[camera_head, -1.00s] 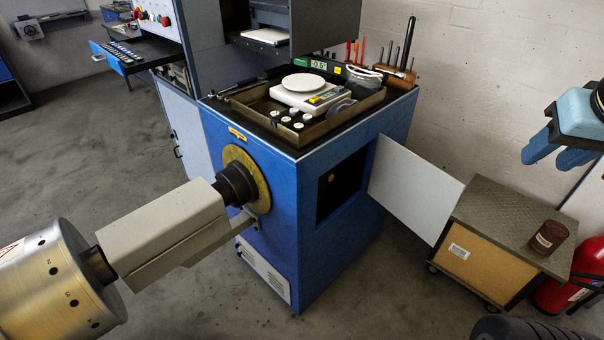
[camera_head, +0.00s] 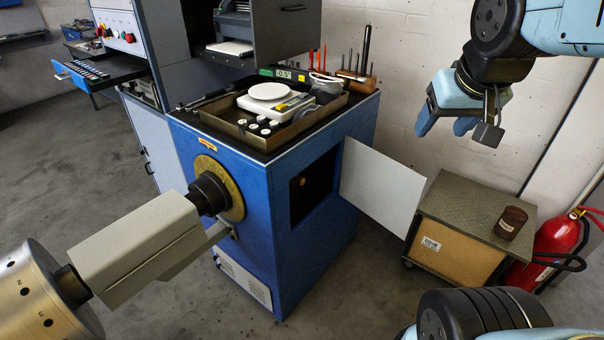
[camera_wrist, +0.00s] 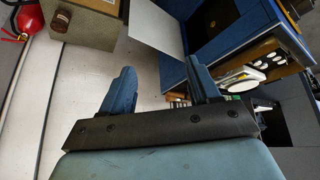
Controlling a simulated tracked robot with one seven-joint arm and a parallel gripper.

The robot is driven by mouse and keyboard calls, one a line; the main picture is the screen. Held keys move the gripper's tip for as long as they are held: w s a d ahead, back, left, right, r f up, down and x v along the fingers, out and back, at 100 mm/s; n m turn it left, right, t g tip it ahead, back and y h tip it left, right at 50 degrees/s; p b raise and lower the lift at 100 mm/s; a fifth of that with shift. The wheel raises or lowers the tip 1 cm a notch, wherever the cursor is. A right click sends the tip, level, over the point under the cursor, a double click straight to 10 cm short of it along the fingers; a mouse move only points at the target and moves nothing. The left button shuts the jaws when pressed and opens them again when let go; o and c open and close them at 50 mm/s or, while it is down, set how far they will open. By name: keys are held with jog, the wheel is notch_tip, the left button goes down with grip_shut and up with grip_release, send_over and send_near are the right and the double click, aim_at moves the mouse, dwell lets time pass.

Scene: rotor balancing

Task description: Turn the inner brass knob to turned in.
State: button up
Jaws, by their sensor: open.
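The inner brass knob (camera_head: 301,182) shows as a small round yellow spot inside the dark square opening (camera_head: 314,186) in the side of the blue cabinet (camera_head: 260,235). Its turned position is too small to tell. The white door panel (camera_head: 383,186) of this opening stands swung out to the right. My gripper (camera_head: 445,118) is open and empty, in the air to the right of the cabinet and above the door panel, apart from both. In the wrist view its two blue fingers (camera_wrist: 158,72) are spread with nothing between them.
A brown tray (camera_head: 225,124) with a white scale (camera_head: 270,98) sits on the cabinet top, with tools standing behind it. A brass flange (camera_head: 228,190) with a shaft is on the cabinet's front. A low wooden cabinet (camera_head: 450,258) and a red extinguisher (camera_head: 555,243) stand right.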

jog(key=w+d+f+n+t+h, duration=0.1)
jog(key=w+d+f, duration=0.1)
jog(key=w, duration=1)
jog(key=w+a+f+n+t+y, duration=0.2)
jog(key=w+f, duration=0.5)
jog(key=w, duration=0.5)
jog(key=w+a+f+n+t+y, duration=0.1)
jog(key=w+a+f+n, duration=0.15)
jog(key=w+f, duration=0.7)
jog(key=n+y, duration=0.3)
jog(key=y, duration=0.7)
send_near(303, 182)
jog(key=w+d+r, duration=0.3)
jog(key=w+d, duration=0.1)
jog(key=s+a+f+y, duration=0.2)
jog(key=s+f+y, duration=0.1)
jog(key=s+f, duration=0.15)
jog(key=shift+m+t, duration=0.3)
jog(key=shift+m, duration=0.05)
jog(key=x, duration=0.9)
jog(key=f+x, duration=0.1)
jog(key=x, duration=0.3)
jog(key=shift+w+a, duration=0.25)
jog(key=shift+c, duration=0.4)
